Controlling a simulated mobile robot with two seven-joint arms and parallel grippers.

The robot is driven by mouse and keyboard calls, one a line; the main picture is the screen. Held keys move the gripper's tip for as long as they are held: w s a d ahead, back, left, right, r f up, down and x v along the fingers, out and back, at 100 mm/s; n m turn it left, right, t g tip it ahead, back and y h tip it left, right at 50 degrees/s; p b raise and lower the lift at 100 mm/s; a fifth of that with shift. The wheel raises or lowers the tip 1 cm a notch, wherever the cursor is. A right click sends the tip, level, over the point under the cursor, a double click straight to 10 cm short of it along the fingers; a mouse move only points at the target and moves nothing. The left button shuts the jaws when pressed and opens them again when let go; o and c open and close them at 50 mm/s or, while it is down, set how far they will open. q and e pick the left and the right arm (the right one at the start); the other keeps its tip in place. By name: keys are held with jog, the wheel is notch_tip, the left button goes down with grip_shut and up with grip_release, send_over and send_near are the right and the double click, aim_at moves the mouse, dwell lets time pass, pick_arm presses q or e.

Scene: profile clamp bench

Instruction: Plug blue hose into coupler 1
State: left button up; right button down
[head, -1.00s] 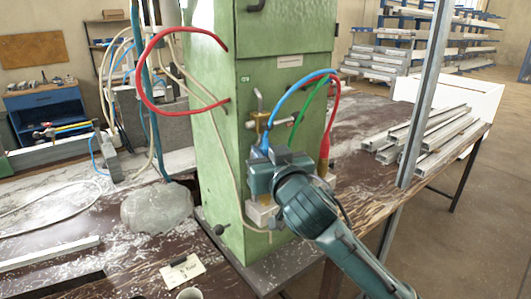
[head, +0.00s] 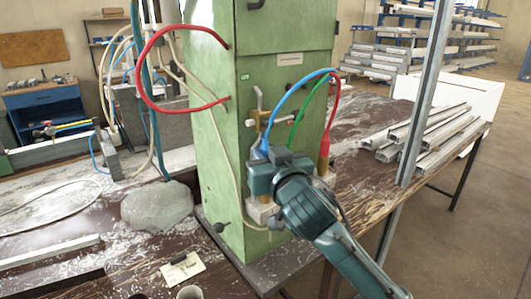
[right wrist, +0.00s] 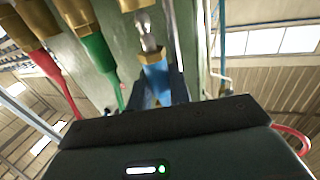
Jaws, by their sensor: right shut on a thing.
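My right gripper (head: 266,160) is shut on the end of the blue hose (head: 288,92), low in front of the green machine. In the right wrist view the blue hose end (right wrist: 157,85) has a brass collar and a bare steel tip (right wrist: 148,38). The tip points up towards a brass coupler (right wrist: 133,4) at the top edge, slightly to its left. I cannot tell whether they touch, nor read coupler numbers. The green hose (right wrist: 102,60) and red hose (right wrist: 47,70) end in brass fittings to the left. My left gripper is not in view.
The green machine (head: 218,160) stands on the worn bench. A brass valve (head: 262,122) is just above the gripper. The red hose fitting (head: 323,148) is close on the right. Metal profiles (head: 425,135) lie on the bench at right; a stone (head: 157,207) lies left.

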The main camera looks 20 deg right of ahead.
jog(key=shift+f, duration=0.55)
dwell(1.2)
jog(key=shift+f+b, duration=0.9)
jog(key=shift+f, duration=0.4)
dwell(0.9)
jog(key=c, duration=1.3)
grip_release()
jog(key=shift+o, duration=0.5)
jog(key=shift+r, duration=0.1)
jog(key=shift+s, duration=0.15)
jog(key=s+p, duration=0.1)
jog(key=s, duration=0.7)
jog(key=shift+s+d, duration=0.2)
jog(key=shift+s, duration=0.15)
